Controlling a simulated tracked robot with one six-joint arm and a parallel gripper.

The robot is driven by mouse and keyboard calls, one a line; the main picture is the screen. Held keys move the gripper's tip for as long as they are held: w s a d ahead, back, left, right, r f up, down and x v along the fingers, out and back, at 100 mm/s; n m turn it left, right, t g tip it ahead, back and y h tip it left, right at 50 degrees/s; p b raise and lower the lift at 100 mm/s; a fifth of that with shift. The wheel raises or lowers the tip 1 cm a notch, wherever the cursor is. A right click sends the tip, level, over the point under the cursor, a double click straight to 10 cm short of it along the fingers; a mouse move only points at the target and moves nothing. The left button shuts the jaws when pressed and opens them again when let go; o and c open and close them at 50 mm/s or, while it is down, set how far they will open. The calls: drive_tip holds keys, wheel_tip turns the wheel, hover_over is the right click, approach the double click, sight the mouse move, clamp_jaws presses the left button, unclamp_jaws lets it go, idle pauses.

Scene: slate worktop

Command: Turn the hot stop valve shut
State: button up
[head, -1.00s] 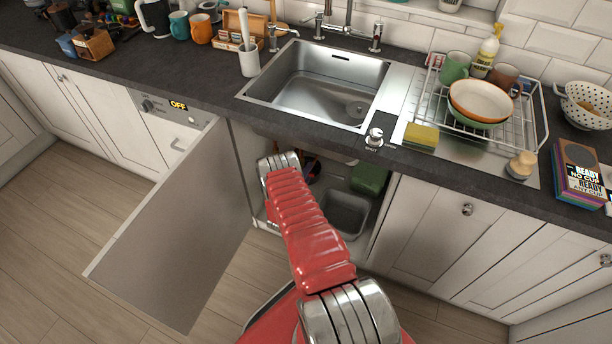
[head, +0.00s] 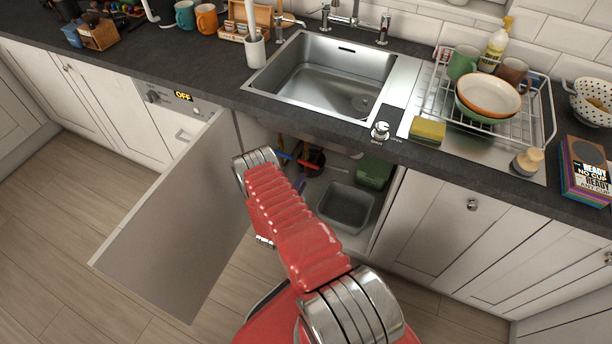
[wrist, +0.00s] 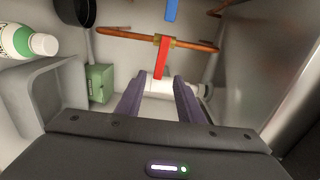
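The hot stop valve shows in the wrist view as a red lever (wrist: 162,58) with a brass body on a copper pipe (wrist: 120,35). Its lever lies across the pipe as seen here, its free end toward my fingers. My gripper (wrist: 160,92) is open and empty, with its two purple fingers apart below the lever in the picture. The lever's end lines up with the gap; I cannot tell its depth. A blue lever (wrist: 172,10) is partly cut off at the top.
A white cylinder (wrist: 158,86) lies behind the fingers. The open cupboard door (head: 165,240) is left of my arm in the head view.

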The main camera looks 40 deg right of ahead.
drive_tip(key=v, duration=0.3)
drive_tip(key=shift+s+a, duration=0.15)
drive_tip(key=shift+a, duration=0.05)
drive_tip(key=shift+c, duration=0.6)
